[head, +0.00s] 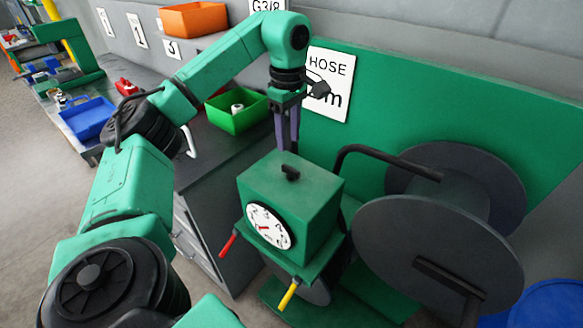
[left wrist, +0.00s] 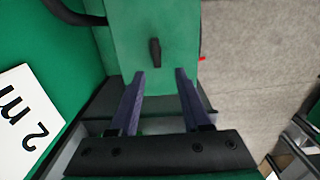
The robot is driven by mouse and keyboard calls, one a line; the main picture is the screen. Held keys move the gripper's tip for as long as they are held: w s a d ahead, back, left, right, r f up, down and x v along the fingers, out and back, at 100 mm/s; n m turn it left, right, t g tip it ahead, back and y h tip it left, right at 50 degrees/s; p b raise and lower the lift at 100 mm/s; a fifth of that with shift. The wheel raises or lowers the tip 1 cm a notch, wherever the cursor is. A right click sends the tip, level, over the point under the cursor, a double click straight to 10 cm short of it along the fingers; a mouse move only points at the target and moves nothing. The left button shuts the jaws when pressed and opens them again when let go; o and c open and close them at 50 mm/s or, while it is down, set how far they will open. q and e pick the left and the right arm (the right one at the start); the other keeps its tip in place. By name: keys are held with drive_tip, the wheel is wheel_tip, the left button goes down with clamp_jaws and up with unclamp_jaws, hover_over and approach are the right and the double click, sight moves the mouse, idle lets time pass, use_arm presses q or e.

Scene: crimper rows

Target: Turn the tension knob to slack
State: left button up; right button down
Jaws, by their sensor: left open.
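The black knob (head: 290,173) sits on top of a green box (head: 300,190) that has a white dial (head: 268,226) on its front. In the left wrist view the knob (left wrist: 155,52) shows as a narrow dark bar on the green top, its long side roughly in line with my fingers. My left gripper (head: 287,148) points down, open and empty, behind the knob in the head view. In the left wrist view the gripper (left wrist: 161,72) has its purple fingers apart, with the knob just beyond the tips and not between them. My right gripper is not in view.
A red-tipped lever (head: 228,245) and a yellow-tipped lever (head: 288,295) stick out below the box. A large dark reel (head: 437,250) with a black bent bar (head: 385,160) stands to the right. A green bin (head: 236,118) and a HOSE sign (head: 331,82) are behind.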

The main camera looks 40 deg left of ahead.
use_arm(q)
drive_tip(key=p, duration=0.1)
hover_over(291, 168)
drive_tip(key=f, duration=0.4)
drive_tip(key=shift+s+a+f, duration=0.1)
drive_tip(key=shift+s+f, duration=0.2)
drive_tip(key=shift+s, duration=0.05)
drive_tip(key=f, duration=0.3)
drive_tip(key=f+p, duration=0.1)
drive_tip(key=shift+w+f, duration=0.4)
drive_tip(key=shift+s+f, duration=0.1)
drive_tip(key=shift+f, duration=0.15)
drive_tip(key=shift+s, duration=0.15)
drive_tip(key=c, duration=0.3)
clamp_jaws()
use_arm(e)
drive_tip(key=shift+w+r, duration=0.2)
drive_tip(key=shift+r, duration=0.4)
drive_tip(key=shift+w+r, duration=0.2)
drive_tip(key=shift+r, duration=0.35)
